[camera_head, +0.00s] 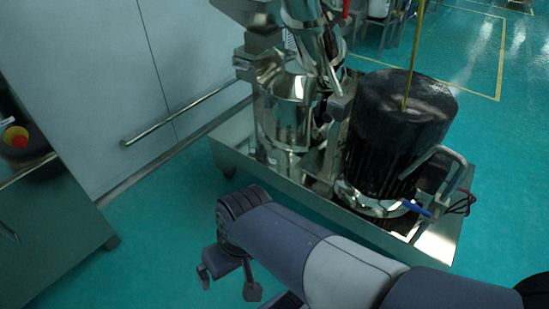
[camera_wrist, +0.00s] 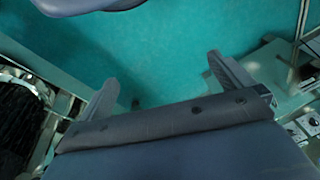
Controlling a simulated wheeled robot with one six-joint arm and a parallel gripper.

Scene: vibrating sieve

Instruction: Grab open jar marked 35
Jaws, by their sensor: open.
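I can read no mark 35 in either view, and I cannot pick out an open jar with certainty. A shiny steel vessel (camera_head: 287,112) stands on the machine's steel base, partly hidden by pipework in front; whether it is a jar I cannot tell. My gripper (camera_head: 228,284) hangs over the green floor, left of and in front of the machine, pointing down. Its two fingers are spread apart and empty. They also show in the wrist view (camera_wrist: 163,80), with only green floor between them.
A low steel tray base (camera_head: 319,202) carries the machine and a large black ribbed cylinder (camera_head: 395,135). A wall rail (camera_head: 185,115) runs behind. A steel cabinet (camera_head: 45,215) with a red emergency button (camera_head: 17,136) stands left. Green floor (camera_head: 165,220) lies clear between cabinet and machine.

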